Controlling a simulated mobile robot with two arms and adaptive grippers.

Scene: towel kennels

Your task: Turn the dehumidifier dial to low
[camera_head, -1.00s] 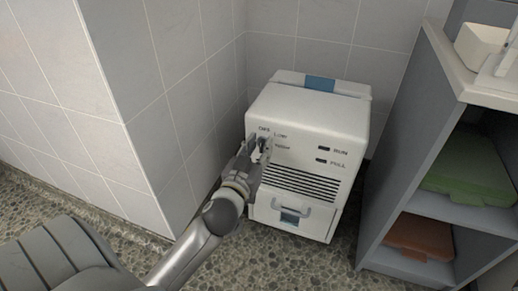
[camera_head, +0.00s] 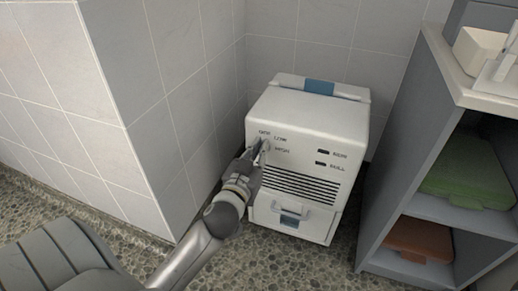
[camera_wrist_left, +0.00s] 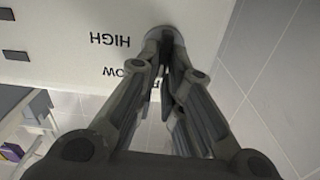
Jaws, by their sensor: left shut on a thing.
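The dehumidifier (camera_head: 310,125) is a white box on the floor in the corner, with a vent and a handled lower drawer on its front. Its small dial (camera_wrist_left: 165,40) is at the upper left of the front, beside the OFF, LOW and HIGH labels. My left gripper (camera_head: 261,154) is shut on the dial; it also shows in the left wrist view (camera_wrist_left: 167,57). In that view HIGH is readable upside down, and the fingers partly cover LOW and OFF. The dial's pointer is hidden, so its setting cannot be told. My right gripper is out of view.
A tiled wall (camera_head: 165,110) stands close left of my left arm. Speckled floor (camera_head: 300,265) is open in front.

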